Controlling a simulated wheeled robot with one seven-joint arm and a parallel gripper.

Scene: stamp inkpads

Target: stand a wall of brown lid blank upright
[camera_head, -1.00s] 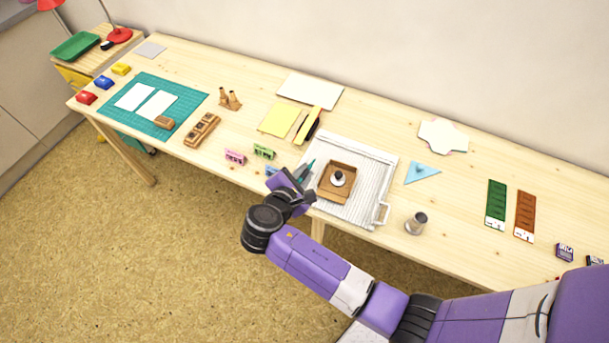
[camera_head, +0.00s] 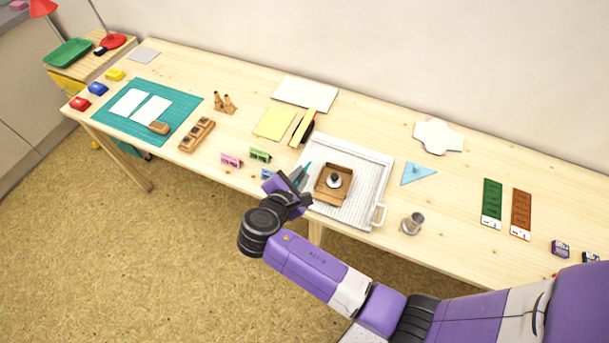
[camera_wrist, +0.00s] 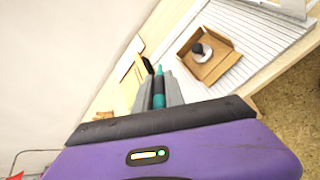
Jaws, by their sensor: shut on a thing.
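The brown lid blank (camera_head: 331,199) lies on a white ribbed tray (camera_head: 368,165), and it also shows in the wrist view (camera_wrist: 216,68). A dark-knobbed weight (camera_head: 334,181) stands on its middle. Some edges of the blank look raised, but I cannot tell how far each wall is folded. My gripper (camera_head: 300,181) is at the tray's left edge, left of the blank and apart from it. It is shut on a slim teal tool (camera_wrist: 159,90), which points out past the fingertips; its tip shows in the head view (camera_head: 305,169).
Small pink (camera_head: 231,160) and green (camera_head: 260,155) blocks stand left of the tray. A metal cup (camera_head: 412,223) stands to its right, near the front edge. A blue triangle (camera_head: 417,173) lies beyond. Yellow sheets (camera_head: 274,123) lie behind. Bare table shows right of the tray.

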